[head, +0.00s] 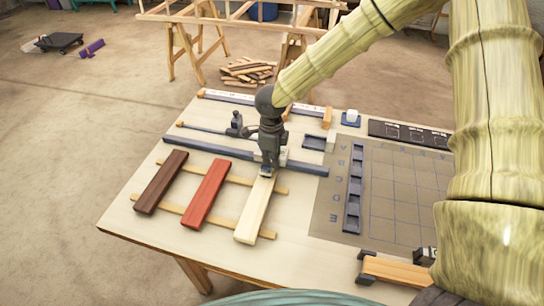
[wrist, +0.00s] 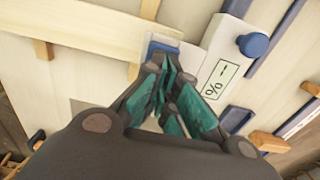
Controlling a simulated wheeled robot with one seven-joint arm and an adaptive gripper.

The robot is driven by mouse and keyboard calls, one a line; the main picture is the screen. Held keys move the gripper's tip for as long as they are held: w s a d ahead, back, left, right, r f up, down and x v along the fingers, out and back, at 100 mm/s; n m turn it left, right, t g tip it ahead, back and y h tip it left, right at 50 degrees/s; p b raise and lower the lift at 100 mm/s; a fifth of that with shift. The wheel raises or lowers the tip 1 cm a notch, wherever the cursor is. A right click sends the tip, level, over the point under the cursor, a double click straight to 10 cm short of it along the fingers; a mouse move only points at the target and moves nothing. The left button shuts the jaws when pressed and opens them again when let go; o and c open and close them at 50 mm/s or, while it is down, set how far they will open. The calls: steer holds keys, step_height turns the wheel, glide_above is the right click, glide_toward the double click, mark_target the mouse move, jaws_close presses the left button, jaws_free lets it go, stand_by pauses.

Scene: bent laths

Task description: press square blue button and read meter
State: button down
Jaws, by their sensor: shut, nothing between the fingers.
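The meter is a white box (wrist: 228,50) in the wrist view. Its pale display (wrist: 219,79) shows a percent sign and dash-like marks, with no number I can make out. A round blue knob (wrist: 253,45) sits at one end. A square blue part (wrist: 157,50) with a pale surround lies beside the box, partly hidden by my fingers. My gripper (wrist: 166,68) is shut and empty, its teal fingertips at the square blue part; I cannot tell whether they touch. In the head view my gripper (head: 266,174) is low at the far end of the pale lath (head: 256,208).
A red lath (head: 206,193) and a dark brown lath (head: 160,181) lie left of the pale one across thin wooden strips. A blue-grey rail (head: 210,150) runs behind them. A grid mat (head: 395,195) with a slotted blue rack (head: 353,190) lies to the right.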

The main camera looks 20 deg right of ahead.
steer(key=shift+s+d+f, duration=0.1)
steer(key=shift+s+f, duration=0.1)
steer(key=shift+s, duration=0.1)
steer(key=shift+s+f, duration=0.15)
steer(key=shift+f, duration=0.05)
stand_by(0.3)
steer(key=r+p, duration=0.4)
steer(key=shift+w+r, duration=0.2)
steer(key=shift+r, duration=0.2)
steer(key=shift+w+r, duration=0.1)
steer(key=shift+r, duration=0.05)
step_height(320, 180, up, 10)
steer(key=b, duration=0.2)
steer(key=shift+b, duration=0.4)
